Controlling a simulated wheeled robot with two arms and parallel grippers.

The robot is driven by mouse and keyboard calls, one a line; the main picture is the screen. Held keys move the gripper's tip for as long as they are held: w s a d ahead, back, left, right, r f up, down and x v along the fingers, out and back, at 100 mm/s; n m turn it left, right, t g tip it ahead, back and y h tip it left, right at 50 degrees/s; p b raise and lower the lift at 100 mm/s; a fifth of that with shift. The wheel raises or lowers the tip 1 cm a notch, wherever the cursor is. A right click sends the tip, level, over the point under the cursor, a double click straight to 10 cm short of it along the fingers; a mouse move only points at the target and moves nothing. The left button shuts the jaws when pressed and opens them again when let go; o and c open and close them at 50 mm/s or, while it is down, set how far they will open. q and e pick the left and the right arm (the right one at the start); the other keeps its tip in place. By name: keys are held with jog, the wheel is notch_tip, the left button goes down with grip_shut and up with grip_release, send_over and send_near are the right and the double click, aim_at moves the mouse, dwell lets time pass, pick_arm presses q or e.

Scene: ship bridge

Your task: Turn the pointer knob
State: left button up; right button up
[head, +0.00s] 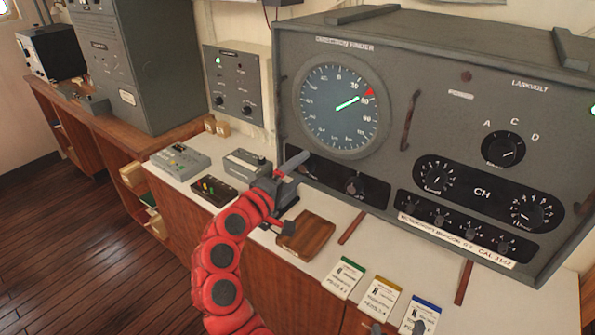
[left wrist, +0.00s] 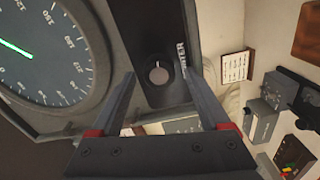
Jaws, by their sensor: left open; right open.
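The pointer knob (left wrist: 158,74) is a small dark round knob with a pale centre and a light mark, on a black panel below the green-needled dial. In the left wrist view it lies between and beyond the two fingers of my left gripper (left wrist: 158,105), which is open and apart from it. In the head view my left gripper (head: 295,172), on the red arm, is in front of the left end of that panel and hides most of the knob. Grey tips at the bottom edge look like my right gripper (head: 397,328), open and largely out of frame.
The direction finder cabinet (head: 455,60) carries a big dial (head: 325,115), more knobs and upright handles. Small consoles (head: 180,161), a brown tray (head: 306,238) and several cards (head: 380,298) lie on the white counter. Open wooden floor (head: 70,260) is at left.

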pick_arm(q)
jog(key=shift+s+a+b, duration=0.3)
jog(key=shift+s, duration=0.15)
jog(key=p+v, duration=0.8)
jog(key=v, duration=0.8)
jog(key=shift+s+a, duration=0.1)
jog(key=shift+a, duration=0.05)
